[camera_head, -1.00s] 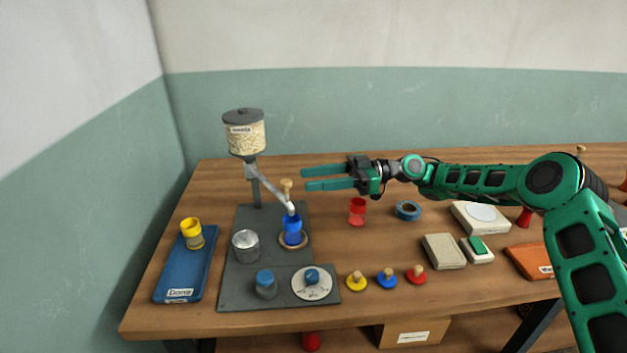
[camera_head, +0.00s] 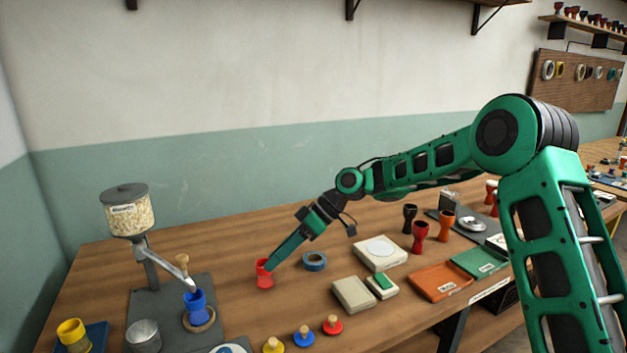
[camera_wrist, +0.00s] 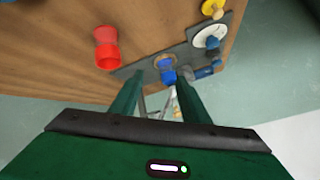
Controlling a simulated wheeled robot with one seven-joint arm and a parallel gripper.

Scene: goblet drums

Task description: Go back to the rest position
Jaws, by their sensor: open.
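My gripper (camera_head: 287,248) points down and to the left over the table in the head view, its green fingers seen nearly edge-on. The wrist view shows the two fingers (camera_wrist: 158,95) apart with nothing between them. A red goblet drum (camera_head: 264,274) stands on the table by the fingertips in the head view. It also shows in the wrist view (camera_wrist: 106,48), to the left of the fingers and clear of them. A blue goblet drum (camera_head: 196,306) stands in a ring under the dispenser spout. It appears beyond the fingertips in the wrist view (camera_wrist: 167,70).
The hopper dispenser (camera_head: 130,213) rises at the left. A blue tape roll (camera_head: 314,261), a white scale (camera_head: 380,252), a beige block (camera_head: 353,294), an orange tray (camera_head: 440,281) and a green tray (camera_head: 478,262) lie to the right. Coloured knobbed plugs (camera_head: 304,335) stand in front.

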